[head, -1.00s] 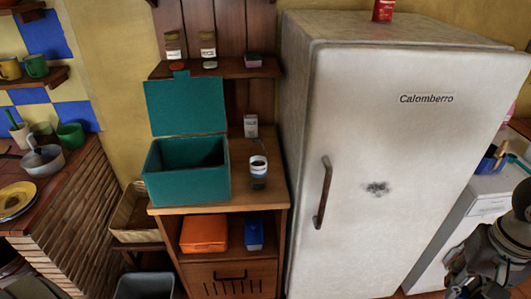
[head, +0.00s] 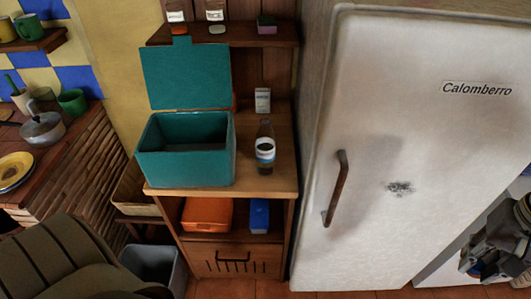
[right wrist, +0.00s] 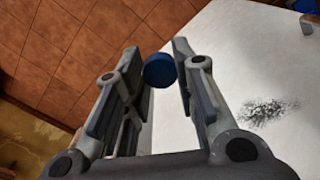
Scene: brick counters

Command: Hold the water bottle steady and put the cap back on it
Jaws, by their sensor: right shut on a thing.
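The water bottle (head: 265,148) stands upright on the wooden cabinet top, just right of the open teal box. It is clear with dark contents and a white and blue label; no cap shows on its neck. My right gripper (head: 478,268) is at the right edge of the head view, in front of the fridge and well away from the bottle. In the right wrist view its fingers (right wrist: 168,70) are shut on the round blue cap (right wrist: 159,70) at their tips. My left gripper is not in view.
The open teal box (head: 185,168) with its raised lid stands left of the bottle. A small white carton (head: 262,100) stands behind it. The fridge (head: 375,130) rises to the right. A dark ribbed chair-like thing (head: 50,262) fills the lower left. Bare wood surrounds the bottle's front and right.

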